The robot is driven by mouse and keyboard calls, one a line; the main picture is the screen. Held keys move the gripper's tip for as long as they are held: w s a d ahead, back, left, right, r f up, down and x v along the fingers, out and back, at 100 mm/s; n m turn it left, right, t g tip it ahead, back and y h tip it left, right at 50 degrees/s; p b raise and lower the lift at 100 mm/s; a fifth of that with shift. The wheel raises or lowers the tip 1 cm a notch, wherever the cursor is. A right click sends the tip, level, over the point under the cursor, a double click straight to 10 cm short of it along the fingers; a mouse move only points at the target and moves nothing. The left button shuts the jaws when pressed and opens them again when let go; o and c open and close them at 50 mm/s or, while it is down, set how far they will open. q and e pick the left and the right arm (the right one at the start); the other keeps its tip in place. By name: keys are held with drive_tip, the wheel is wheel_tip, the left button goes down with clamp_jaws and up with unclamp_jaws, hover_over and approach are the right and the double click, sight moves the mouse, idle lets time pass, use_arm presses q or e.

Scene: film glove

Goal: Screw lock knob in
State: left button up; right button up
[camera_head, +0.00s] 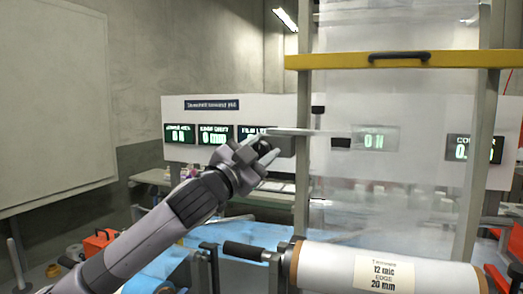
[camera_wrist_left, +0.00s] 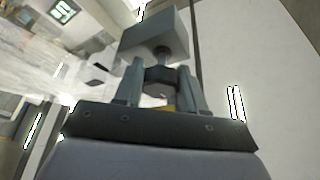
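My left gripper (camera_head: 264,152) is raised in front of the display panel, near the left post of the film frame. In the left wrist view, its two fingers (camera_wrist_left: 160,92) stand on either side of a dark faceted lock knob (camera_wrist_left: 158,78) and appear to touch it. A short stem joins the knob to a grey block (camera_wrist_left: 155,36) beyond the fingertips. In the head view the fingers mostly hide the knob, and a thin grey bar (camera_head: 290,132) runs right from there. How deep the stem sits in the block cannot be told. My right gripper is not in view.
A film roll (camera_head: 400,268) with a label lies at the lower right, with a black handle (camera_head: 246,251) at its left. Clear film (camera_head: 400,110) hangs under a yellow crossbar (camera_head: 450,60). A white display panel (camera_head: 250,105) stands behind. An orange toolbox (camera_head: 98,243) sits at lower left.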

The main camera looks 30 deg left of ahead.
use_arm(q)
drive_tip(key=o, duration=0.4)
drive_tip(key=shift+f, duration=0.1)
drive_tip(key=shift+s+f, duration=0.15)
drive_tip(key=shift+s, duration=0.2)
drive_tip(key=b+v, duration=0.3)
drive_tip(key=v, duration=0.3)
drive_tip(key=shift+s, duration=0.2)
